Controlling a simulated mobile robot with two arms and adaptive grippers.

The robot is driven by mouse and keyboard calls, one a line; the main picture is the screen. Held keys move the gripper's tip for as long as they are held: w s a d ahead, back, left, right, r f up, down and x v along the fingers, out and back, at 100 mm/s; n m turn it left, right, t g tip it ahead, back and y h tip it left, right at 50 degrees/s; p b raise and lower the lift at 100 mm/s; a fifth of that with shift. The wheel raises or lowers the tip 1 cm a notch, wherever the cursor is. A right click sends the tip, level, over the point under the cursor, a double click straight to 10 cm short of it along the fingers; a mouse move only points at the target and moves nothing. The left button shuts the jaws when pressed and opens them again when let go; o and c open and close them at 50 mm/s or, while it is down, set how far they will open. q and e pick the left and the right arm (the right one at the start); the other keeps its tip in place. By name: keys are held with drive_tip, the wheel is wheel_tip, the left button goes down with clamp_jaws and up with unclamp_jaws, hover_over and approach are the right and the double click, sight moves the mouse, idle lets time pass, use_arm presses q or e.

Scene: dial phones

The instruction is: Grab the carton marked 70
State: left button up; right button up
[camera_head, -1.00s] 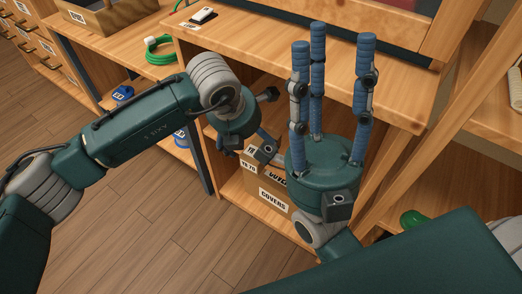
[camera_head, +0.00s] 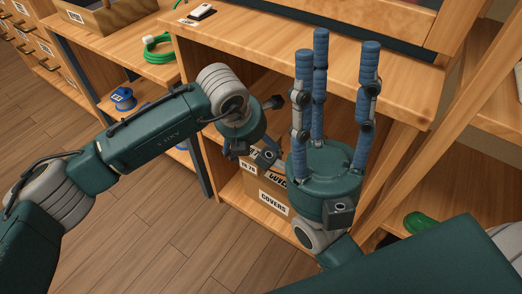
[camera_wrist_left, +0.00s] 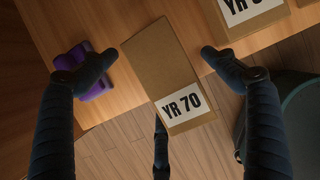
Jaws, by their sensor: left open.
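The carton marked YR 70 (camera_wrist_left: 162,58) is a brown box with a white label, between the spread fingers of my left gripper (camera_wrist_left: 156,72) in the left wrist view. Two fingers are to its left and right with gaps, and a third shows by its labelled end. In the head view, a label reading 70 (camera_head: 248,168) shows on the lower shelf below my left gripper (camera_head: 256,150), which partly hides the carton. My right gripper (camera_head: 336,44) is open and empty, its three blue fingers pointing up in front of the shelf unit.
Another labelled carton (camera_wrist_left: 240,15) stands close to the right in the left wrist view. A purple object (camera_wrist_left: 88,78) lies to the left. A larger box marked COVERS (camera_head: 273,202) is on the lower shelf, with shelf boards and posts around it.

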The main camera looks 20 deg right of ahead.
use_arm(q)
drive_tip(key=shift+c, duration=0.5)
drive_tip(key=c, duration=1.3)
drive_tip(key=shift+r, duration=0.1)
drive_tip(key=shift+r, duration=0.1)
drive_tip(key=shift+c, duration=0.2)
drive_tip(key=shift+w+a+r+p, duration=0.1)
drive_tip(key=shift+p, duration=0.2)
